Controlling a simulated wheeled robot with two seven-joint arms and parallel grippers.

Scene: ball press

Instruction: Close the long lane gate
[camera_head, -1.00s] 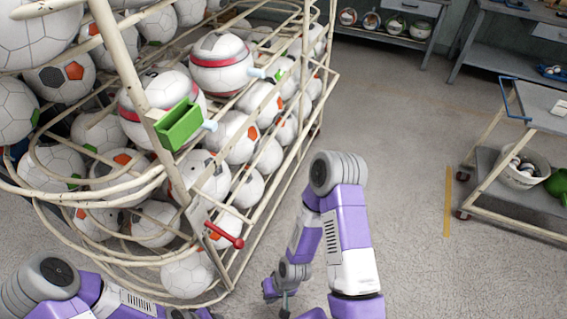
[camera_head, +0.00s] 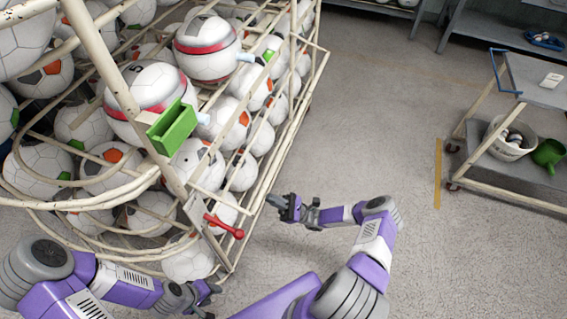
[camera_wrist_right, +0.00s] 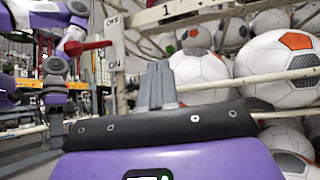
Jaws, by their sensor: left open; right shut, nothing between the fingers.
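The ball rack's cream rails (camera_head: 292,128) fill the left half of the head view, with many soccer balls in its lanes; I cannot tell which part is the long lane gate. A red lever (camera_head: 224,226) stands out from the rack's front post, beside a small plate (camera_head: 193,208). In the wrist view the plate (camera_wrist_right: 114,42) reads OFF and ON, and the red lever (camera_wrist_right: 85,47) is left of it. My right gripper (camera_head: 284,204) is shut and empty, right of the rack's side; its fingers (camera_wrist_right: 157,85) show before balls and rails. My left gripper (camera_head: 207,294) is open, below the lever.
A green box (camera_head: 173,127) is fixed on the rack's front post. A cart (camera_head: 520,110) with a white bucket (camera_head: 508,140) and a green item (camera_head: 548,154) stands at the right. The floor between rack and cart is clear.

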